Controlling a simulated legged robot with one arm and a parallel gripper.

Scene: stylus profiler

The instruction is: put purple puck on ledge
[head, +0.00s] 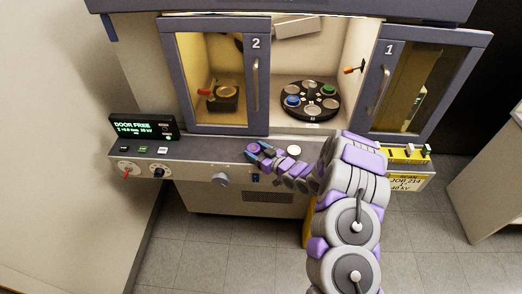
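A small round purple puck (252,148) shows at the front ledge (200,150) of the machine, left of the middle. My gripper (257,152) is at the puck, reaching in from the right with its blue-teal fingers on either side of it. The view is too small to tell whether the fingers press on the puck or stand apart from it. I also cannot tell whether the puck rests on the ledge or is just above it.
A white puck (294,150) lies on the ledge. Behind, a black carousel (311,112) holds a blue puck (292,100) and a green puck (329,90). Door 2 (254,95) and door 1 (387,90) flank the opening. A display (144,128) reads DOOR FREE. The left ledge has free room.

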